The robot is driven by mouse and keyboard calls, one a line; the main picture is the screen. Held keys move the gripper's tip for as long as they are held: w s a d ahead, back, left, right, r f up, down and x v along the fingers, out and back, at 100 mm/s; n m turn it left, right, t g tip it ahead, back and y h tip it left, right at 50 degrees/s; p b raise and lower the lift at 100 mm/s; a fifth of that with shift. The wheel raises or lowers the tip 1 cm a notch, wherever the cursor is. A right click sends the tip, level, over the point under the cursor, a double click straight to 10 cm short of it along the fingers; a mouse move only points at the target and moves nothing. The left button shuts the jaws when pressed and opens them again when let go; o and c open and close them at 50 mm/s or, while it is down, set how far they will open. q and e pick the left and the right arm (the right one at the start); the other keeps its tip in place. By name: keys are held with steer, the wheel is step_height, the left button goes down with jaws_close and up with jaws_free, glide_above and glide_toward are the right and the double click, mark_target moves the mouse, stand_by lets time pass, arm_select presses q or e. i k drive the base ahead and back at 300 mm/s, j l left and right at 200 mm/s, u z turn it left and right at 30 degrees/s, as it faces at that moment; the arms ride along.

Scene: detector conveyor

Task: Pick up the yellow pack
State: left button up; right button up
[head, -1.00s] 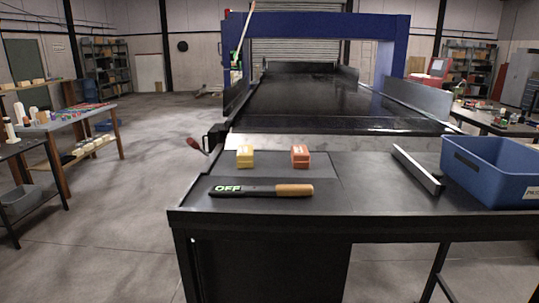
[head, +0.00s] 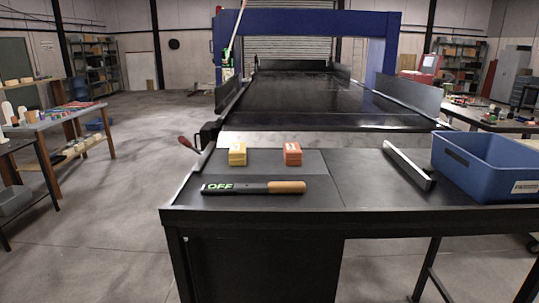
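The yellow pack (head: 237,155) is a small block standing on the black table in front of the conveyor, left of centre. An orange pack (head: 292,154) of similar size stands to its right, apart from it. A dark wand with a wooden handle and green "OFF" lettering (head: 240,187) lies in front of both packs. Neither of my grippers is in the head view.
A blue bin (head: 468,187) stands at the table's (head: 330,222) right end. A metal bar (head: 408,165) lies left of it. The conveyor (head: 310,100) runs back under a blue arch (head: 300,22). A red-handled lever (head: 187,143) sticks out left. The table's middle is clear.

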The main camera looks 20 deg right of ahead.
mark_target(237, 152)
steer(key=i+j+z, duration=0.1)
steer(key=z, duration=0.4)
steer(key=i+j+z, duration=0.15)
steer(key=j, duration=0.4)
steer(key=i+j+z, duration=0.2)
steer(key=j, duration=0.4)
steer(key=j+z, duration=0.15)
steer(key=j, duration=0.45)
steer(key=i+j+z, duration=0.2)
steer(key=j, duration=0.4)
steer(key=k, duration=0.05)
